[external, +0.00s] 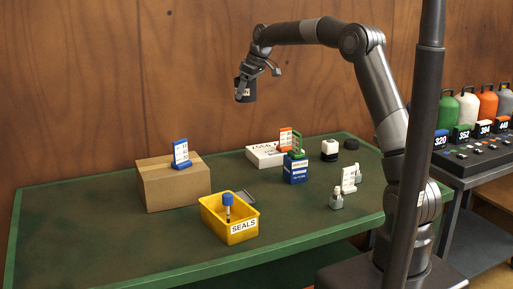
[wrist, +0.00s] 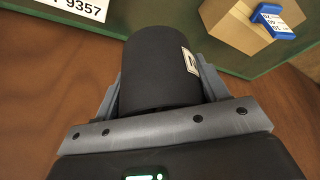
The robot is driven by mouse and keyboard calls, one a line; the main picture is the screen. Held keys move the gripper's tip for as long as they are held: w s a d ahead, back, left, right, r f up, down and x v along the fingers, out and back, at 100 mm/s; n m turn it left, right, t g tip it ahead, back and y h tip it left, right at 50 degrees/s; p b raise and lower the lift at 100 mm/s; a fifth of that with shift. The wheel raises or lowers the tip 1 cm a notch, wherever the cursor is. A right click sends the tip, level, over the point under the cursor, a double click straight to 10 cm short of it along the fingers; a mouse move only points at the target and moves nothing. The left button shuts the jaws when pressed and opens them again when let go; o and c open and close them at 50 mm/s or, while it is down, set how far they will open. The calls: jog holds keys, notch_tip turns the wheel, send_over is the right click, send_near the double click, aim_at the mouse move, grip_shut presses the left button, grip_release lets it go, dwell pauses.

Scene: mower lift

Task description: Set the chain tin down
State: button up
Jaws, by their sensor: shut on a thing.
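The chain tin (external: 246,87) is a dark, nearly black cylinder with a small pale label, held high above the back of the green table. My gripper (external: 243,94) is shut on it. In the wrist view the tin (wrist: 158,70) fills the middle, between the two fingers of my gripper (wrist: 160,90). Its label faces right there. The tin is clear of the table and touches nothing else that I can see. The green table (external: 130,240) lies below.
A cardboard box (external: 175,187) with a blue tag stands at the left. A yellow SEALS bin (external: 228,222) holds a blue-capped tube. A white box (external: 265,157), a blue box (external: 295,170) and small bottles (external: 337,199) stand further right. Bare tabletop shows at front left.

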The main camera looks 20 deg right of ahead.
jog(key=s+d+m+t+h, duration=0.1)
jog(key=d+m, duration=0.2)
jog(key=d, duration=1.3)
jog(key=s+d+m+h, duration=0.1)
jog(key=s+d+m, duration=0.15)
jog(key=d, duration=1.35)
jog(key=s+d+m+h, duration=0.1)
jog(key=s+d+m, duration=0.1)
jog(key=s+d, duration=0.5)
jog(key=s+d+m+h, duration=0.1)
jog(key=s+d+m, duration=0.2)
jog(key=d, duration=0.7)
jog(key=s+d+m+h, duration=0.1)
jog(key=s+d+m, duration=0.1)
jog(key=s+d, duration=0.5)
notch_tip(320, 180, down, 17)
jog(key=w+d, duration=0.2)
jog(key=w+a+f, duration=0.1)
jog(key=w+f, duration=0.1)
jog(key=w, duration=0.1)
jog(key=w+a+f, duration=0.2)
jog(key=w+f, duration=0.1)
jog(key=w+a+f, duration=0.2)
jog(key=w, duration=0.1)
jog(key=shift+w+a+f, duration=0.15)
jog(key=shift+w+f, duration=0.15)
jog(key=shift+w, duration=0.1)
jog(key=shift+f, duration=2)
